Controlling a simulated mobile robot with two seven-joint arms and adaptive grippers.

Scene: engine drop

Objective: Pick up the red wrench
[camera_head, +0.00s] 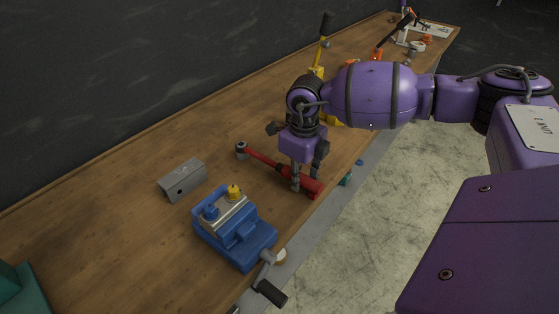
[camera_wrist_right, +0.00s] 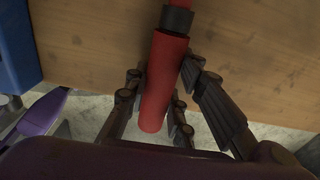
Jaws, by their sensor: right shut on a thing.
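The red wrench (camera_head: 265,160) lies on the wooden workbench in the head view, its grey head toward the back left and its thick red handle toward the front edge. My right gripper (camera_head: 304,183) reaches down over the handle and is shut on it. In the right wrist view, the red handle (camera_wrist_right: 164,82) runs between the dark fingers of my right gripper (camera_wrist_right: 160,92), with a black collar above it. I cannot tell whether the wrench is lifted off the bench. My left gripper is not in view.
A blue vise (camera_head: 235,232) stands at the bench's front edge, left of the wrench. A grey metal block (camera_head: 183,180) sits behind it. Yellow and orange tools stand farther back along the workbench (camera_head: 110,240). Bare wood lies behind the wrench.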

